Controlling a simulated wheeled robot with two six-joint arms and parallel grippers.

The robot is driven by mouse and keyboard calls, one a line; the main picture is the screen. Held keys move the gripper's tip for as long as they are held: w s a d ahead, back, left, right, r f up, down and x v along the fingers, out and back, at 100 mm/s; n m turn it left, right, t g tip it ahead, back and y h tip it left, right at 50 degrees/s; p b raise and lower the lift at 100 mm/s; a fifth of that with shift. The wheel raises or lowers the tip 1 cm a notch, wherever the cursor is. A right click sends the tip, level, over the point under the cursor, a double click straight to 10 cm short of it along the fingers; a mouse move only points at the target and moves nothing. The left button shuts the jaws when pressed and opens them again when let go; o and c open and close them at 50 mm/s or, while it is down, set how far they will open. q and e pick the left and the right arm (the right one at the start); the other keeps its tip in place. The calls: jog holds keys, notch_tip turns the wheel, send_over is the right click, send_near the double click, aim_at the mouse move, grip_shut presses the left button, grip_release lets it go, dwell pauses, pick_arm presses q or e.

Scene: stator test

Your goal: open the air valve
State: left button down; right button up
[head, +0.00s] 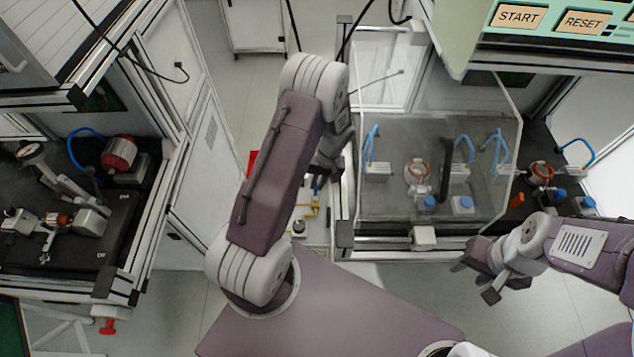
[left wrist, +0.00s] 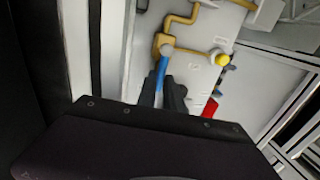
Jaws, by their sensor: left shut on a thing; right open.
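The air valve has a blue lever (left wrist: 161,73) under a grey round knob. It joins yellow pipes (left wrist: 178,43) on a pale panel in the left wrist view. My left gripper (left wrist: 162,96) is shut on the blue lever, its dark fingers on both sides of it. In the head view my own left arm hides most of the valve; only bits of the yellow pipes (head: 316,207) show. My right gripper (head: 474,272) is open and empty, low at the right, away from the valve.
A yellow knob (left wrist: 222,60) and a red part (left wrist: 209,108) are close to the valve. A clear-covered test station (head: 400,215) stands right of it.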

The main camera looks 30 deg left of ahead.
pick_arm(q)
jog(key=shift+w+r, duration=0.15)
jog(key=shift+w, duration=0.1)
jog(key=c, duration=1.5)
grip_release()
jog(key=shift+s, duration=0.15)
